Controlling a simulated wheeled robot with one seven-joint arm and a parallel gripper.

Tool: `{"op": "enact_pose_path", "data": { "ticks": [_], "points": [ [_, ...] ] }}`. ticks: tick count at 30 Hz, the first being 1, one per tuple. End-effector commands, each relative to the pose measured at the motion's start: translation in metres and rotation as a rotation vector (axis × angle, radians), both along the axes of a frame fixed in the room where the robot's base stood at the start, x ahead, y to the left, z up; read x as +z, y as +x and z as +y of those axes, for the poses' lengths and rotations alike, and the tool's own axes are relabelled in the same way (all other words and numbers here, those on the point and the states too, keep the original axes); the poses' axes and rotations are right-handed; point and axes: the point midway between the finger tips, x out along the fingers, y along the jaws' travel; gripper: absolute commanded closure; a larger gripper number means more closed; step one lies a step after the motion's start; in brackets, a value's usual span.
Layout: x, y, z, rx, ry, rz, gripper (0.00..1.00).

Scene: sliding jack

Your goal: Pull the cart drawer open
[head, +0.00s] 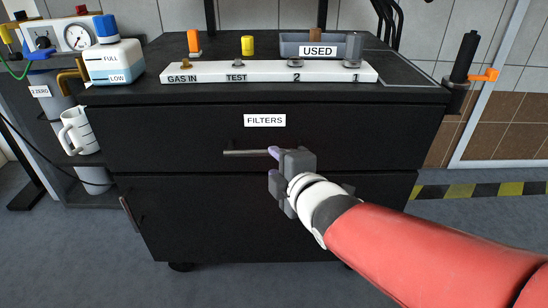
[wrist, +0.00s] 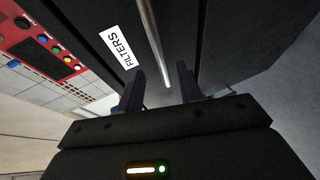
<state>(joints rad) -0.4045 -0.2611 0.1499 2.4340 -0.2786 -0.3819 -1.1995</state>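The black cart drawer (head: 180,130) is shut, flush with the cart front, and carries a white FILTERS label (head: 264,120). Its grey bar handle (head: 245,153) runs level below the label; its right part is hidden behind my gripper (head: 273,168). In the wrist view the handle (wrist: 154,42) runs down the picture, and its lower end shows between the two dark fingers of my gripper (wrist: 160,70). The fingers are apart, with a gap on each side of the bar. I cannot tell how deep the bar sits between them. The FILTERS label also shows there (wrist: 118,47).
A second front panel (head: 200,225) lies below the drawer. The cart top holds a white rack (head: 270,73), a grey USED bin (head: 290,45) and a bottle (head: 112,55). A jug (head: 78,130) stands left.

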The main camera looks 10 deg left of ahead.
Motion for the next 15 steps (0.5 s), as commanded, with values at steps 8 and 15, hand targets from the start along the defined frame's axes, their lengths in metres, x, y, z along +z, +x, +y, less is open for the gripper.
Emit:
{"op": "enact_pose_path", "data": {
  "ticks": [8,15],
  "points": [
    [-0.011,0.033,0.024,-0.004,0.002,0.006,0.64],
    [-0.016,0.053,0.038,-0.005,0.003,0.005,0.64]
  ]
}}
